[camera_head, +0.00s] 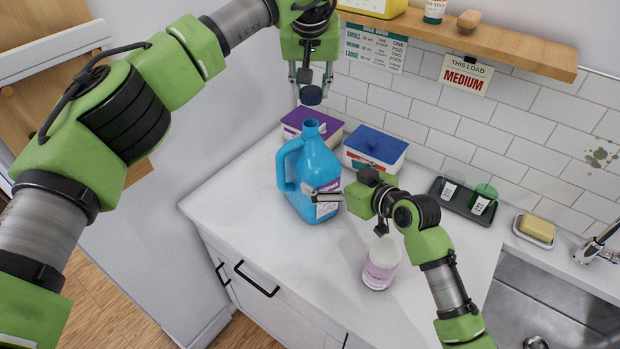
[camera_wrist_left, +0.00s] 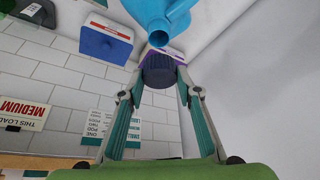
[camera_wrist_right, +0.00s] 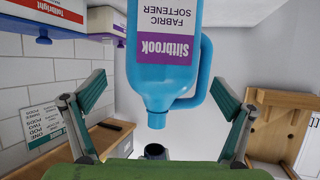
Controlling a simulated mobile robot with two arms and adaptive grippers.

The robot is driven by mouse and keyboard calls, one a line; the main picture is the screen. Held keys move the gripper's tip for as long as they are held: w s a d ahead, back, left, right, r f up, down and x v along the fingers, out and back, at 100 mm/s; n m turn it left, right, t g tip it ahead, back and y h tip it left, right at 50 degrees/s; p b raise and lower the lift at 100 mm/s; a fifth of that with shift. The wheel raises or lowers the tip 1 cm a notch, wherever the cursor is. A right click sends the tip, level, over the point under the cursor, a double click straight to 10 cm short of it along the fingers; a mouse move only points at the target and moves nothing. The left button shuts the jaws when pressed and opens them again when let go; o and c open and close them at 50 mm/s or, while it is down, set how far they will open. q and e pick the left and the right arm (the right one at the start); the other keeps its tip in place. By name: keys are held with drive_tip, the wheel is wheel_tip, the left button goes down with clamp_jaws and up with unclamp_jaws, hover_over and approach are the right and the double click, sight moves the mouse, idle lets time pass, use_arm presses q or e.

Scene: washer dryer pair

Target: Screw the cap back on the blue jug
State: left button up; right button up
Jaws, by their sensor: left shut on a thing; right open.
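The blue jug (camera_head: 318,166) stands upright on the white counter with its mouth uncovered and its handle to the left. My left gripper (camera_head: 311,88) is shut on the dark blue cap (camera_head: 311,96), holding it above the jug's neck with a gap between. In the left wrist view the cap (camera_wrist_left: 160,72) sits between the fingertips, near the jug's open mouth (camera_wrist_left: 158,38). My right gripper (camera_head: 325,196) is open at the jug's label side. In the right wrist view the jug (camera_wrist_right: 165,75) appears inverted between the spread fingers; whether they touch it is unclear.
A purple-lidded box (camera_head: 312,120) and a blue-lidded box (camera_head: 375,147) stand behind the jug. A dark tray (camera_head: 462,208) with two small cups, a soap dish (camera_head: 534,231) and the sink (camera_head: 545,305) are at right. A wooden shelf (camera_head: 480,45) hangs above.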

drive_tip(key=x, duration=0.6)
drive_tip(key=shift+w+a+f, duration=0.15)
drive_tip(key=shift+w, duration=0.05)
drive_tip(key=shift+a, duration=0.1)
use_arm(q)
drive_tip(key=shift+a, duration=0.1)
use_arm(e)
drive_tip(key=c, duration=1.7)
use_arm(q)
hover_over(310, 139)
drive_tip(key=w, duration=0.1)
drive_tip(key=shift+w+f, duration=0.1)
drive_tip(key=shift+f, duration=2.4)
drive_tip(key=shift+f, duration=0.9)
use_arm(e)
drive_tip(key=shift+f, duration=0.1)
use_arm(q)
drive_tip(key=shift+f, duration=0.6)
